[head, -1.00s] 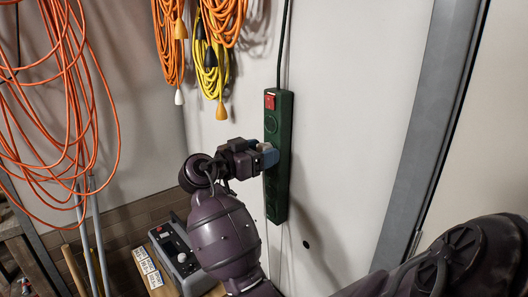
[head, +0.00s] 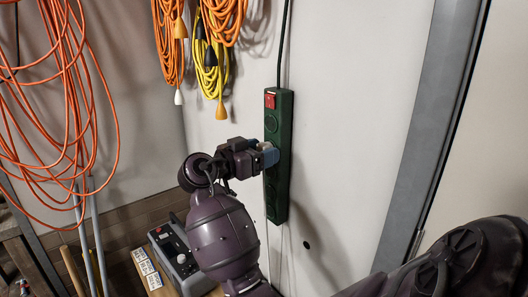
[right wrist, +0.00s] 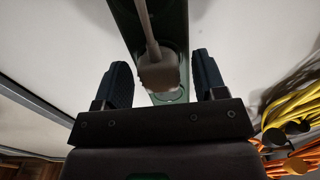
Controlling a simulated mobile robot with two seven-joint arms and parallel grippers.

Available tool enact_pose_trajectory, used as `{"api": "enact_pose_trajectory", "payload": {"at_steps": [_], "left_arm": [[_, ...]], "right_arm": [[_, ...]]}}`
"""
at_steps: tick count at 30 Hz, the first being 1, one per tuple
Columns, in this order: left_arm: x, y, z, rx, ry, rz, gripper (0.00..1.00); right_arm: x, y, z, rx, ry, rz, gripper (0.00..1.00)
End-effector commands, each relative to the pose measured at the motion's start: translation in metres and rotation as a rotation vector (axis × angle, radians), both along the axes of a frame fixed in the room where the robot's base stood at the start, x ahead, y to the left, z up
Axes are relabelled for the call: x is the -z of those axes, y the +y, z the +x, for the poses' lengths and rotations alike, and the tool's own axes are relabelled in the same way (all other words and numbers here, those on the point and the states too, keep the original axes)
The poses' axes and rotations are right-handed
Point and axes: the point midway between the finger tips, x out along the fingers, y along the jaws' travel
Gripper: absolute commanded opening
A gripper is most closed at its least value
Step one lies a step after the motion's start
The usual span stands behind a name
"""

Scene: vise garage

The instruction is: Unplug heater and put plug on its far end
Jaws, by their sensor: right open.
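A long dark green power strip (head: 278,195) with a red switch at its top is fixed upright on the pale wall. My right gripper (head: 268,156) is at its middle. In the right wrist view, a pale plug (right wrist: 158,72) with a cord sits on the strip (right wrist: 172,20), beside a round socket. The open fingers of my right gripper (right wrist: 162,82) stand on either side of the plug, with gaps visible on both sides. In the head view the gripper mostly hides the plug. My left gripper is not in view.
Orange cords (head: 70,110) and a yellow cord (head: 210,75) hang left of the strip. A grey box with dials (head: 178,255) stands low at left; I cannot tell if it is the heater. A grey metal post (head: 425,130) rises at right.

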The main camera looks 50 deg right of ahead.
Motion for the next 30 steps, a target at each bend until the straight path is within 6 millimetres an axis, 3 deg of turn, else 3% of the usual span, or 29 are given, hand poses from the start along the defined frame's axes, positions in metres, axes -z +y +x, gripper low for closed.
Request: {"api": "enact_pose_trajectory", "payload": {"at_steps": [10,23,30], "left_arm": [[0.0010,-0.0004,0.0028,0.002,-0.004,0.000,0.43],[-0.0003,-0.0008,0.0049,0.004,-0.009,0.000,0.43],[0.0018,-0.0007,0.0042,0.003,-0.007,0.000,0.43]], "right_arm": [[0.0000,0.0000,-0.0001,0.000,0.000,0.000,0.65],[0.0002,-0.0001,-0.0002,0.000,0.000,0.000,0.00],[0.0008,0.0044,0.0005,0.000,0.000,0.001,0.00]]}}
